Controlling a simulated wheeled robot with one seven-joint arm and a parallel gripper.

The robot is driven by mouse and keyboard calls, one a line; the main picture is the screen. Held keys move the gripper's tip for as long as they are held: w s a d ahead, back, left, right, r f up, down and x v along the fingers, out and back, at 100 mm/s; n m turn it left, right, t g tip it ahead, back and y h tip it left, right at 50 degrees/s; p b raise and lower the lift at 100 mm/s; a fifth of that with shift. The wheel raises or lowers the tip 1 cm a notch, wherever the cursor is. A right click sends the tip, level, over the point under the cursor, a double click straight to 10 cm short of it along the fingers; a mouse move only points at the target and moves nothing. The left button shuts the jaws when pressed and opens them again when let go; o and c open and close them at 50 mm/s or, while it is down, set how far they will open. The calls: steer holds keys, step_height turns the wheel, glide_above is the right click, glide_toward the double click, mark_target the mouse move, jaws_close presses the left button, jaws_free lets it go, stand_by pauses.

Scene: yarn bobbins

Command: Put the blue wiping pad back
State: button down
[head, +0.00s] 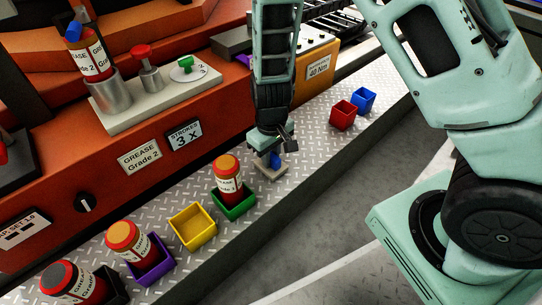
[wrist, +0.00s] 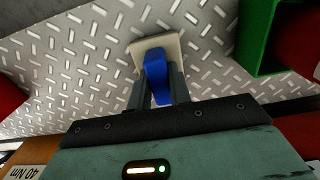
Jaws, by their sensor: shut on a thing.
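The blue wiping pad (head: 272,163) has a blue grip on a pale beige base. It is at the tread-plate shelf, just right of the green tray, at or just above the metal; I cannot tell whether it touches. My gripper (head: 272,150) points down and is shut on the blue grip. In the wrist view, the blue grip (wrist: 156,72) is between the two fingers of my gripper (wrist: 158,92), with the beige base beyond the fingertips. The fingers partly hide the grip.
A green tray (head: 235,207) holds a grease cartridge (head: 227,176). An empty yellow tray (head: 194,229) and a purple tray (head: 153,262) with a cartridge stand further left. Empty red (head: 342,120) and blue (head: 364,98) trays stand right. The shelf (head: 312,127) between is clear.

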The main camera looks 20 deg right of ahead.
steer(key=shift+f, duration=0.2)
steer(key=c, duration=1.3)
jaws_free()
step_height(320, 180, up, 12)
steer(key=r+p, duration=0.1)
steer(key=p, duration=0.7)
steer(key=s+a+r+n+y, duration=0.1)
steer(key=s+a+r+y, duration=0.1)
steer(key=s+a+r, duration=0.55)
steer(key=s+d+r+n+h, duration=0.1)
steer(key=s+r+n, duration=0.2)
steer(key=s+r, duration=0.6)
steer(key=s, duration=0.3)
steer(key=shift+s+d+r, duration=0.15)
steer(key=shift+s, duration=0.15)
